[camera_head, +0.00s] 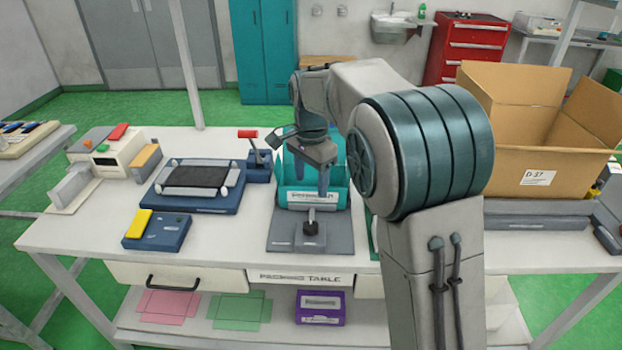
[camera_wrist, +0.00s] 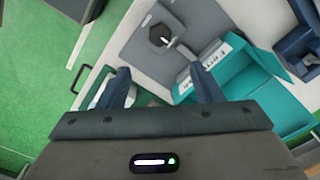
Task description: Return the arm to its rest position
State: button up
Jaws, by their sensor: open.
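My arm reaches forward over the white packing table (camera_head: 90,235), and its upper part fills the right middle of the head view. My gripper (camera_head: 322,190) points down over the teal box (camera_head: 341,172) with a white label strip. In the wrist view my gripper (camera_wrist: 163,82) has its two dark fingers spread apart. The teal box (camera_wrist: 283,108) is right of the fingers in the wrist view.
An open cardboard box (camera_head: 500,135) stands at the right. A blue press with a dark pad (camera_head: 195,177), a red-handled lever device (camera_head: 250,140) and a blue block with a yellow part (camera_head: 158,232) stand left of my gripper. A purple box (camera_head: 320,307) lies on the lower shelf.

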jog(key=s+d+n+t, duration=0.1)
jog(key=s+d+n, duration=0.3)
jog(key=s+d, duration=0.4)
jog(key=s+d+n+t+p, duration=0.1)
jog(key=s+d+n, duration=0.4)
jog(key=s, duration=1.2)
jog(key=d, duration=0.2)
jog(key=shift+s+d+t, duration=0.3)
jog(key=shift+d+t, duration=0.05)
jog(key=shift+t, duration=0.05)
